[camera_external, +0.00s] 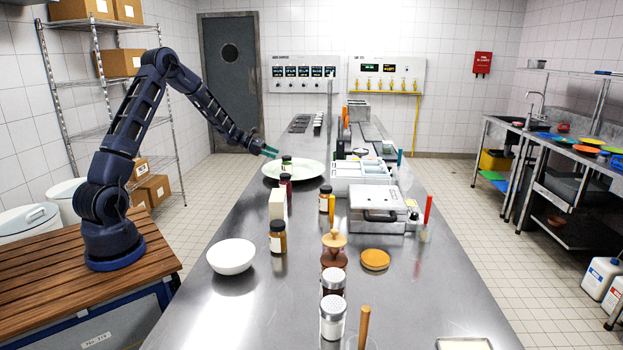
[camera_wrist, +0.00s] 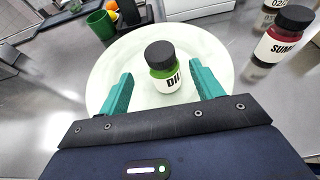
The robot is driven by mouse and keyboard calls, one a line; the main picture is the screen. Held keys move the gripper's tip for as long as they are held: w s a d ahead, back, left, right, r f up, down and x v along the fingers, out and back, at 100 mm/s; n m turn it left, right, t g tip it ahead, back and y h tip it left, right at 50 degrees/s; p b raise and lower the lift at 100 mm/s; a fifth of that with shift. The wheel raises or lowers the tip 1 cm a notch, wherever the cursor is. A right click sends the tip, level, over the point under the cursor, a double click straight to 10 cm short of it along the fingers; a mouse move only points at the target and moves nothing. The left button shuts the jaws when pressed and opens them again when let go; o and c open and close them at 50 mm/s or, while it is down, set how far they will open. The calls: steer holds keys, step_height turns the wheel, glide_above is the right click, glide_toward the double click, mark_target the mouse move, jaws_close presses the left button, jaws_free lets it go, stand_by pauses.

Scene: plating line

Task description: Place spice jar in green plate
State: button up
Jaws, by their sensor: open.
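The spice jar (camera_wrist: 164,68), green with a black lid and a white label starting "DIL", stands upright on the pale green plate (camera_wrist: 105,67) in the wrist view. In the external view the jar (camera_external: 287,163) shows on the plate (camera_external: 312,170) at the far left of the counter. My gripper (camera_wrist: 163,82) is open, with its teal fingers on either side of the jar and visible space between them and it. In the external view my gripper (camera_external: 268,151) is over the plate's back left edge. Whether the fingers reach down to jar height is unclear.
A dark red jar (camera_wrist: 285,35) labelled "SUM" stands right of the plate in the wrist view. A green cup (camera_wrist: 101,24) is beyond the plate. In the external view, a white bowl (camera_external: 231,257), several jars and a grey case (camera_external: 378,212) stand nearer on the steel counter.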

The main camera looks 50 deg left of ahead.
steer(key=s+d+r+m+g+y, duration=0.1)
steer(key=s+d+r+m+g, duration=0.1)
steer(key=s+d+r+m, duration=0.5)
steer(key=s+d+r+m+g+y, duration=0.1)
steer(key=s+d+r+m+g, duration=0.2)
steer(key=s, duration=0.6)
steer(key=s+d+r+m+g, duration=0.1)
steer(key=s+d+r+m, duration=0.35)
steer(key=s+r, duration=0.3)
steer(key=s+r+m+t+y, duration=0.1)
steer(key=s+m+y, duration=0.6)
steer(key=s, duration=2.2)
steer(key=r+m, duration=0.1)
steer(key=m, duration=0.4)
steer(key=shift+s+a+r+y, duration=0.15)
steer(key=shift+s+a+y, duration=0.15)
steer(key=shift+a, duration=0.05)
